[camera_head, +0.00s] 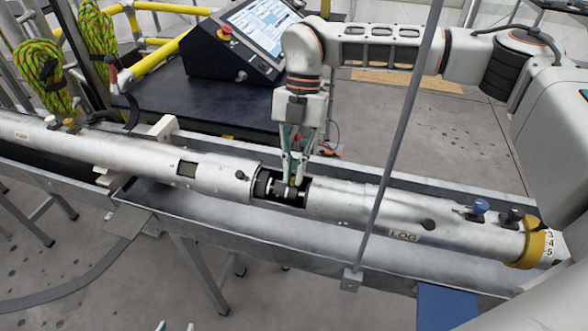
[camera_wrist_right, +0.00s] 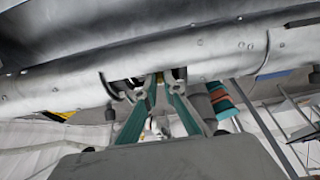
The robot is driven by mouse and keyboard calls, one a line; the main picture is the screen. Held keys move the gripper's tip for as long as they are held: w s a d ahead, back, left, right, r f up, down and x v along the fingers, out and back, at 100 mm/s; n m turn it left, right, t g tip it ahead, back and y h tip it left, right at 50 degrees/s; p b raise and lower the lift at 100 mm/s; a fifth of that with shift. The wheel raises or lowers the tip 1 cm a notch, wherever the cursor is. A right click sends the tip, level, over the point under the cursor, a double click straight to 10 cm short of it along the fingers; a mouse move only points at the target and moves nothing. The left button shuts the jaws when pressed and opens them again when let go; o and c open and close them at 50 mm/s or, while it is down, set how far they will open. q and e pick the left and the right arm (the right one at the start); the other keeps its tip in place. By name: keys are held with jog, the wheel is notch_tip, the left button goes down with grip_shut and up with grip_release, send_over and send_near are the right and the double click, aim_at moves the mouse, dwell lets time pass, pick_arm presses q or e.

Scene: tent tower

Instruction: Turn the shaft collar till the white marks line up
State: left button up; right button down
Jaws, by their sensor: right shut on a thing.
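A long silver tube (camera_head: 345,200) lies across the head view with a cut-out window near its middle. In the window are a dark round part and a grey shaft with the collar (camera_head: 281,190). My right gripper (camera_head: 293,178) reaches down into the window, its fingers shut on the shaft collar. In the right wrist view, the fingertips (camera_wrist_right: 158,82) enter the same opening and hide much of the collar. I cannot make out the white marks in either view. Two tips of my left gripper (camera_head: 175,326) show apart at the bottom edge of the head view, away from the tube.
The tube rests over a long grey metal trough (camera_head: 240,245). A thin grey upright rod (camera_head: 395,140) stands in front of the tube, right of my right gripper. A console with a screen (camera_head: 262,30) and a red button stands behind. Blue and black knobs sit near the yellow-ringed right end.

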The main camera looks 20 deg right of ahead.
aim_at(291, 192)
jog(key=t+b, duration=0.1)
jog(key=s+a+t+h+b, duration=0.1)
jog(key=shift+s+f+h+b, duration=0.15)
jog(key=shift+h+b, duration=0.15)
jog(key=shift+b, duration=0.1)
jog(key=shift+s+a+t+h+b, duration=0.2)
jog(key=shift+s+t+h+b, duration=0.15)
jog(key=shift+t+b, duration=0.35)
jog(key=shift+s+a+t+h+b, duration=0.15)
jog(key=shift+s+t+h+b, duration=0.1)
jog(key=shift+t+h+b, duration=0.3)
jog(key=c, duration=2.2)
grip_release()
jog(key=shift+o, duration=0.2)
notch_tip(291, 192, up, 12)
jog(key=s, duration=0.1)
jog(key=shift+s+a, duration=0.2)
jog(key=shift+a, duration=0.25)
